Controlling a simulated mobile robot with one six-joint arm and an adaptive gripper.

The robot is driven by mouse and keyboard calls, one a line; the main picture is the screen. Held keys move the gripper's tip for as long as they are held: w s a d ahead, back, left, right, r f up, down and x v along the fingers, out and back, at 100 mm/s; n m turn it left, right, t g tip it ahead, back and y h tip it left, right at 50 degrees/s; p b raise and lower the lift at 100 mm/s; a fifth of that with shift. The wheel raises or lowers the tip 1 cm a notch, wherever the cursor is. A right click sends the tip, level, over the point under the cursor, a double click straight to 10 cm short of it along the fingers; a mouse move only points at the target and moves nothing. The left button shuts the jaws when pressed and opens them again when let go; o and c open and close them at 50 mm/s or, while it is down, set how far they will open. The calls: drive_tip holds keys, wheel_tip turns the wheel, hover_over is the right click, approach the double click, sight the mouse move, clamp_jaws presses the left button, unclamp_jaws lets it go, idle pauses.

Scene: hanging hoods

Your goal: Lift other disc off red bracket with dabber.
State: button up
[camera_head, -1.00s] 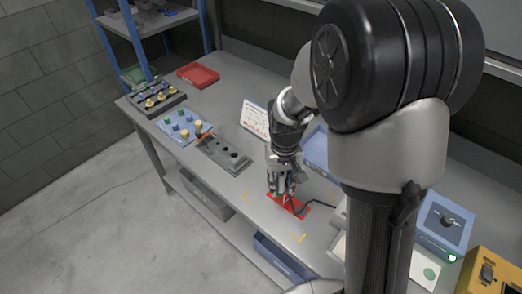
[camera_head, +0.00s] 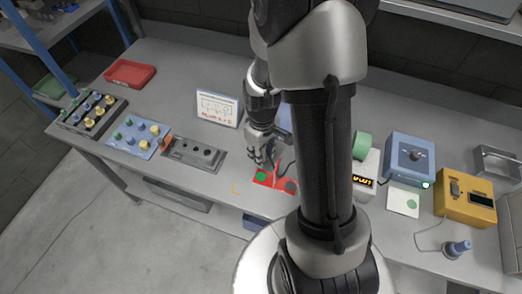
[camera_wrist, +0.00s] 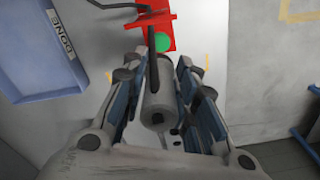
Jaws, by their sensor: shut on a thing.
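The red bracket (camera_head: 275,182) lies on the bench with a green disc (camera_head: 262,176) at its left and a dark round spot (camera_head: 290,186), perhaps another disc, at its right. The bracket (camera_wrist: 130,31) and green disc (camera_wrist: 163,42) also show in the wrist view. My gripper (camera_head: 257,158) is just behind and left of the bracket. In the wrist view my gripper (camera_wrist: 174,92) is shut on a grey cylinder, the dabber (camera_wrist: 157,95). Its thin dark tip points toward the bracket, beside the green disc in the picture. I cannot tell if the tip touches anything.
A blue tray marked DONE (camera_wrist: 40,60) lies beside the bracket. A dark cable runs to the bracket. A sign (camera_head: 217,108), a grey block with holes (camera_head: 193,153) and a blue board with knobs (camera_head: 140,137) stand left. A blue box (camera_head: 410,155) and yellow device (camera_head: 465,200) stand right.

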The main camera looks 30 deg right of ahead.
drive_tip(key=shift+w+f+b, duration=0.1)
drive_tip(key=shift+f+b, duration=3.85)
drive_tip(key=shift+f, duration=1.45)
drive_tip(key=shift+f, duration=0.15)
drive_tip(key=shift+r+p, duration=2.6)
drive_tip(key=shift+r, duration=0.9)
